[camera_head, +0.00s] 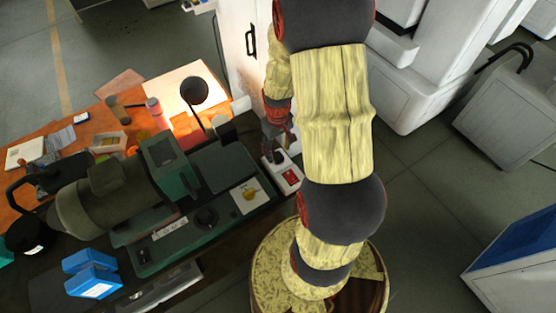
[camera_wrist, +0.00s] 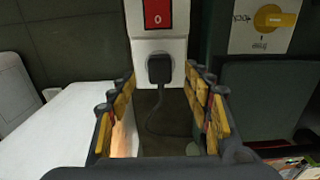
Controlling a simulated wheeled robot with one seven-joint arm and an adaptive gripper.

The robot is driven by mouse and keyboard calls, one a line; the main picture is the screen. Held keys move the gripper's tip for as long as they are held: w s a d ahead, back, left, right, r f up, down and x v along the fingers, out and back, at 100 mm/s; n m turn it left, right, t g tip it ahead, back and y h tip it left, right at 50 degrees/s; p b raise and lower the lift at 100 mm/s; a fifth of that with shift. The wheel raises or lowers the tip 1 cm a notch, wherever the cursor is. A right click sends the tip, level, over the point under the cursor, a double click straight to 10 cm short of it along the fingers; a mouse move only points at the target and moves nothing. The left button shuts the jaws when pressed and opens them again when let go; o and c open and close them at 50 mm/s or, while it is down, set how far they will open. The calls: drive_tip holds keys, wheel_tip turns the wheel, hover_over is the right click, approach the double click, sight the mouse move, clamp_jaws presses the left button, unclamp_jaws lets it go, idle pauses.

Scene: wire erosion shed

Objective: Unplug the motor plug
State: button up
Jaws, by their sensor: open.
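The motor plug (camera_wrist: 159,68) is a black block seated in the lower part of a white switch box (camera_wrist: 150,46) with a red switch (camera_wrist: 158,14) above it. A dark cable (camera_wrist: 152,118) hangs from the plug and curves down. My gripper (camera_wrist: 160,84) is open, one finger row on each side of the picture, with the plug in line with the gap. I cannot tell whether the fingertips reach past the plug. In the head view, my gripper (camera_head: 277,138) is just behind the white switch box (camera_head: 290,180), partly hidden by my arm.
A green machine (camera_head: 170,165) with a large motor stands on the bench beside the box. Blue boxes (camera_head: 91,272), a black lamp (camera_head: 195,90) and white cabinets (camera_head: 440,50) stand around.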

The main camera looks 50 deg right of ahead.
sight(278, 155)
wheel_tip(278, 155, down, 4)
drive_tip(key=shift+f+b, duration=0.15)
drive_tip(key=shift+b, duration=1)
drive_tip(key=shift+c, duration=1.2)
clamp_jaws()
drive_tip(key=shift+r+p, duration=2.15)
drive_tip(key=shift+r, duration=0.95)
